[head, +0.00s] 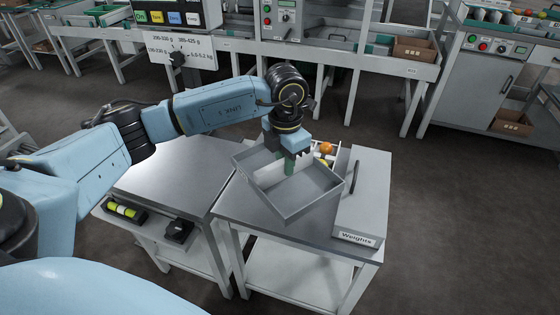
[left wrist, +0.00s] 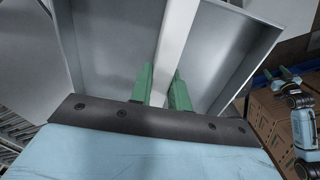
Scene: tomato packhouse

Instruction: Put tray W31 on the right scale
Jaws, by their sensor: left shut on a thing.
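A grey open tray (head: 312,204) hangs from my left gripper (head: 290,164), over the right-hand metal table. Its number cannot be read. The green fingers are shut on a pale upright strip of the tray; in the left wrist view, the fingers (left wrist: 163,88) stand on both sides of the strip. The tray looks empty and covers part of the table. What looks like my right gripper (left wrist: 281,75) is small at the right of the left wrist view, its green fingers apart and empty. I cannot make out a clear scale or its label.
A grey box marked Weights (head: 368,190) stands close to the tray's right. An orange tomato (head: 326,148) lies behind the tray. The left metal table (head: 185,172) is clear; below it are a holder of yellow-green things (head: 124,210) and a black box (head: 178,230).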

